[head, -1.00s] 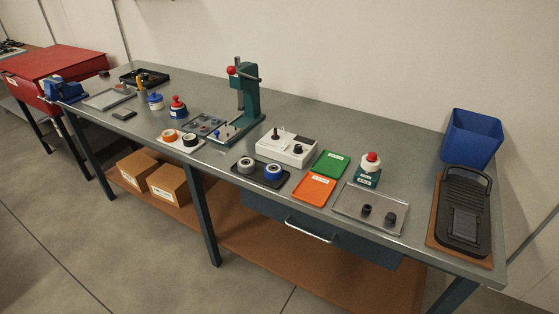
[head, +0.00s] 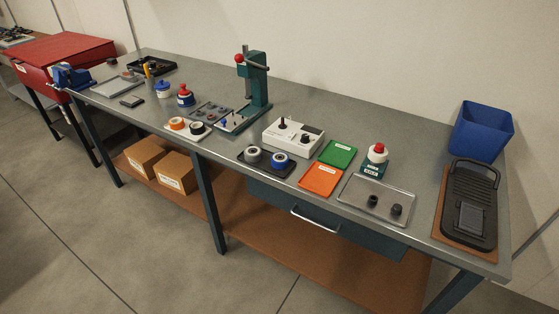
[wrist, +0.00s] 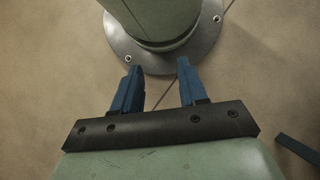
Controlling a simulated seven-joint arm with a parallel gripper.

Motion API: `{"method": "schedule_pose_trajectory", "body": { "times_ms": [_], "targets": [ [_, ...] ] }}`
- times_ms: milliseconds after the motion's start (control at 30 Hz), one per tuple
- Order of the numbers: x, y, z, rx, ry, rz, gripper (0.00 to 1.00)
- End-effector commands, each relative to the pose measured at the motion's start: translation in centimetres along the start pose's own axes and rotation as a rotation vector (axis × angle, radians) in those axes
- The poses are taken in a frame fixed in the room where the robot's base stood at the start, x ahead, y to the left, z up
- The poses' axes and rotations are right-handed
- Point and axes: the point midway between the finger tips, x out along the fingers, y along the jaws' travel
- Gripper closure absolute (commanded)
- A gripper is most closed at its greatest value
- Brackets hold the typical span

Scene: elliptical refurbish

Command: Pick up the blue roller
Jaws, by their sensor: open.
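The blue roller (head: 280,160) stands in the head view on a small dark tray (head: 265,170) near the front edge of the workbench, with a pale centre and blue rim. A grey roller (head: 253,153) stands beside it on the same tray, to its left. My gripper (wrist: 160,88) shows only in the wrist view. Its two blue fingers are apart with nothing between them. It points at the floor and a round grey base plate with a green column, away from the bench. The head view does not show my gripper.
Right of the roller tray lie orange (head: 321,179) and green (head: 338,153) trays. Behind it is a white control box (head: 293,136). A blue bin (head: 482,130) stands at the right end.

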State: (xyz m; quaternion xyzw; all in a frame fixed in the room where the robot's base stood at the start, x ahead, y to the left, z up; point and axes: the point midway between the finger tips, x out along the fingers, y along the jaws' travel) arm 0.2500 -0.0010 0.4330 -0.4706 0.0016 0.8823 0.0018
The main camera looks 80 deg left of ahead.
Motion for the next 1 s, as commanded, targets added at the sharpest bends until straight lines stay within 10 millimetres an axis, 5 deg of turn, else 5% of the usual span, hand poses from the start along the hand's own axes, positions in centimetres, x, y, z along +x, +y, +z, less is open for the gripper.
{"method": "schedule_pose_trajectory", "body": {
  "times_ms": [333,600,800,1000],
  "targets": [
    [0.0,0.0,0.0,0.0,0.0,0.0,0.57],
    [0.0,0.0,0.0,0.0,0.0,0.0,0.33],
    [0.0,0.0,0.0,-0.001,0.001,0.0,0.33],
    [-1.3,-0.8,-3.0,-0.07,0.052,-0.017,0.33]
  ]
}}
